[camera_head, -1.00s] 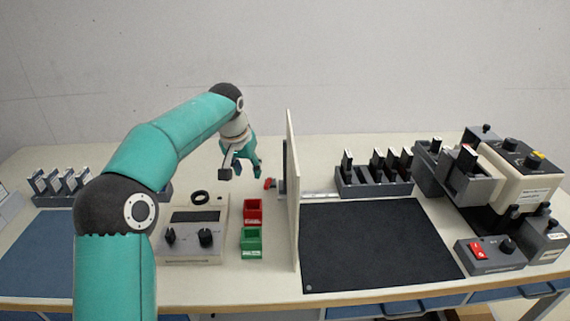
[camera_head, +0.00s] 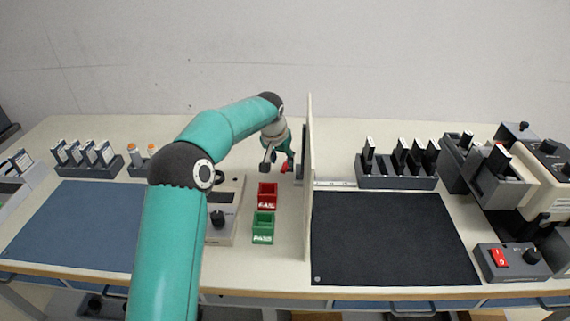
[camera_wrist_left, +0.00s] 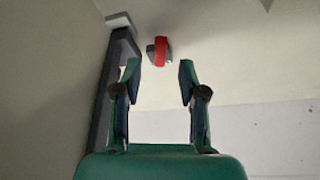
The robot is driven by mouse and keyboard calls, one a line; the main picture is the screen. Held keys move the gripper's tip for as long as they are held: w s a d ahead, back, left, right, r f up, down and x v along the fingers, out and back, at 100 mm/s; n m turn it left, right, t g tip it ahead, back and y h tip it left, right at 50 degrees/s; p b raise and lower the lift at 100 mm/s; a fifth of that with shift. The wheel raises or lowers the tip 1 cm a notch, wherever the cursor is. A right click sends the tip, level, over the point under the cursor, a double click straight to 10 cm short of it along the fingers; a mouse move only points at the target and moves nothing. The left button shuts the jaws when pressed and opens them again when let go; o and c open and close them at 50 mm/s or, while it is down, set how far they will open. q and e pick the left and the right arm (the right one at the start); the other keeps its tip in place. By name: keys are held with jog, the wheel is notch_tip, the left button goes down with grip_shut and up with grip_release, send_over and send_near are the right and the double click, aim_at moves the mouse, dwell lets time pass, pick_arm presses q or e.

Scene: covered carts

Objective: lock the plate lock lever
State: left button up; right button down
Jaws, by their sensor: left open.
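The plate lock lever is a small red lever (camera_head: 285,166) beside the upright cream board, low near the tabletop. In the left wrist view the red lever (camera_wrist_left: 161,50) on its grey mount lies ahead of the fingertips, near the middle of the gap between them. My left gripper (camera_head: 283,160) is at the lever in the head view. In the wrist view the left gripper (camera_wrist_left: 161,75) has its two green fingers apart with nothing between them. The fingers partly cover the lever's mount in the head view. My right gripper is not in view.
The upright board (camera_head: 309,190) stands just right of the gripper. Red (camera_head: 268,203) and green (camera_head: 263,236) bins sit in front. A slotted black rack (camera_head: 395,183) and dark mat (camera_head: 390,238) lie right of the board. A dark upright post (camera_wrist_left: 108,95) rises left of the fingers.

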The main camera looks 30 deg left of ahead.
aim_at(284, 167)
pick_arm(q)
jog(key=shift+p+x, duration=0.3)
jog(key=shift+x, duration=2)
grip_shut()
